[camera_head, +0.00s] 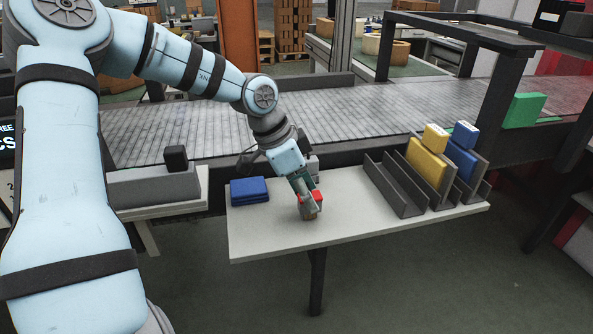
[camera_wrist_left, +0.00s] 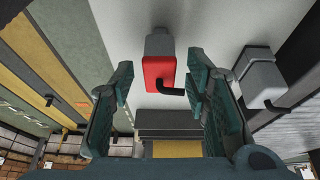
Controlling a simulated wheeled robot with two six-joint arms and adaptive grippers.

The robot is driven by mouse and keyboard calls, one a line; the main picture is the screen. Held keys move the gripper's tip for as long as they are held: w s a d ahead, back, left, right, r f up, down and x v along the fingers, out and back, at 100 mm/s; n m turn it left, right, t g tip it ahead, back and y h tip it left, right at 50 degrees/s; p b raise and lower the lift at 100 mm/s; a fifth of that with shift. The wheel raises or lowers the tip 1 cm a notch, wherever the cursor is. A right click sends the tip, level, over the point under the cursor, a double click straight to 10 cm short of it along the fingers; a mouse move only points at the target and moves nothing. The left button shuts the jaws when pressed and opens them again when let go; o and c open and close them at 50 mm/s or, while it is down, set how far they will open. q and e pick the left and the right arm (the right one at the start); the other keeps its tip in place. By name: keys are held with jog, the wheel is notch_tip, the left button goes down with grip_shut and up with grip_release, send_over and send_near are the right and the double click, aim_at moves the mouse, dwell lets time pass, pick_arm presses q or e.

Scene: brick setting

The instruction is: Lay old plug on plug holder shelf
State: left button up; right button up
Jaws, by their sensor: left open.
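A plug with a red end and a grey body (camera_wrist_left: 158,68) shows in the wrist view, with a short black hooked cable. In the head view its red part (camera_head: 318,197) shows on the white table, partly hidden by my left gripper (camera_head: 307,198). My left gripper is open, its fingertips (camera_wrist_left: 160,82) on either side of the plug's red end, with gaps visible. A second plug, all grey with a black cable (camera_wrist_left: 262,75), lies to the right in the wrist view. Grey channel-shaped racks (camera_head: 395,190), possibly the plug holder shelf, stand on the table's right part.
A blue stack (camera_head: 249,191) lies on the table's left end. Yellow (camera_head: 426,162) and blue (camera_head: 460,160) blocks stand in the racks at right. A conveyor (camera_head: 350,115) runs behind the white table (camera_head: 270,240). The table's front middle is clear.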

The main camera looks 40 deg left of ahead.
pick_arm(q)
jog(key=p+v, duration=0.2)
jog(key=v, duration=1)
pick_arm(e)
jog(key=s+r, duration=0.2)
jog(key=shift+s+d, duration=0.15)
jog(key=shift+s, duration=0.15)
pick_arm(q)
jog(key=shift+d, duration=0.1)
